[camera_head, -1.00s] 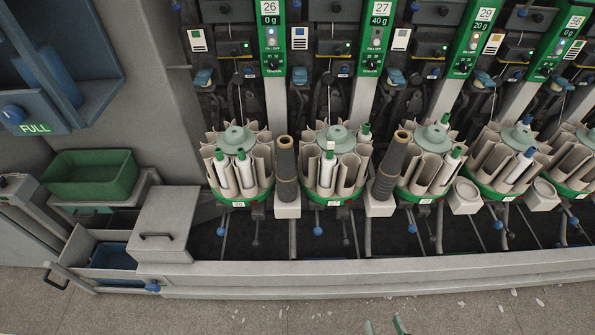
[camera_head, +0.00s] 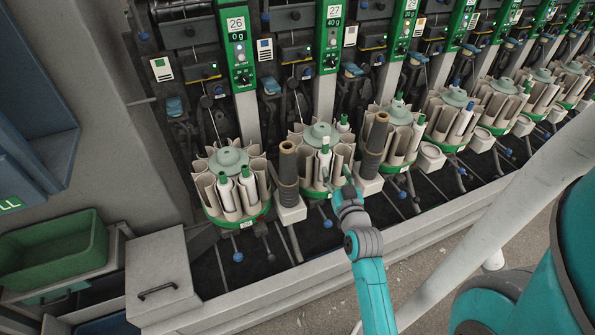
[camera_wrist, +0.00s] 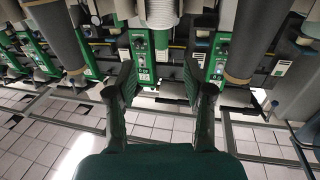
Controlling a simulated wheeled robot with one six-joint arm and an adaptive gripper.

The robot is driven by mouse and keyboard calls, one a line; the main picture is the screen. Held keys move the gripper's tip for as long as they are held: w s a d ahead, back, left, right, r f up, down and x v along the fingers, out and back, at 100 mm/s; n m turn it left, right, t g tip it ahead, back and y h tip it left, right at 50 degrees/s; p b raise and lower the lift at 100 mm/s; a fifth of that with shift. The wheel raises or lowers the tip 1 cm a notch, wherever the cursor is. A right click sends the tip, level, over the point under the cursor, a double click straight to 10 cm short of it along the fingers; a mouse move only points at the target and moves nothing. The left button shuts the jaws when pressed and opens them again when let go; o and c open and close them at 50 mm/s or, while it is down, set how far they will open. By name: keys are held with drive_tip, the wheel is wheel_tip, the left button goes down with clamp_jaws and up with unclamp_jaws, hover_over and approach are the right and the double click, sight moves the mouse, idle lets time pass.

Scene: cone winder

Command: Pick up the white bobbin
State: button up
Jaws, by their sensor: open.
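A white bobbin (camera_head: 324,162) stands upright in the front of the round magazine (camera_head: 307,172) between two dark tall cones. My gripper (camera_head: 340,180) is just in front of that magazine, its two fingers apart. In the wrist view my open gripper (camera_wrist: 158,78) shows its two fingers with nothing between them. A white ribbed cylinder, likely this bobbin (camera_wrist: 160,12), shows at the top edge, centred beyond the fingertips. Its upper part is cut off there. I cannot tell whether any finger touches it.
Dark cones (camera_head: 288,175) and (camera_head: 374,148) stand on white blocks either side. The left magazine (camera_head: 239,208) holds more white bobbins. A pale rail (camera_head: 300,268) runs along the machine front. A green bin (camera_head: 50,250) and grey lidded box (camera_head: 158,275) are at left. Floor is clear at the bottom.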

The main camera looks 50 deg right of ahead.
sight(326, 150)
drive_tip(key=x, duration=0.5)
drive_tip(key=shift+w+d+r, duration=0.15)
drive_tip(key=shift+w+r, duration=0.05)
drive_tip(key=shift+w, duration=0.1)
drive_tip(key=shift+f+x, duration=0.1)
drive_tip(key=shift+x, duration=1.35)
drive_tip(key=shift+f+x, duration=0.15)
drive_tip(key=shift+x, duration=1.35)
clamp_jaws()
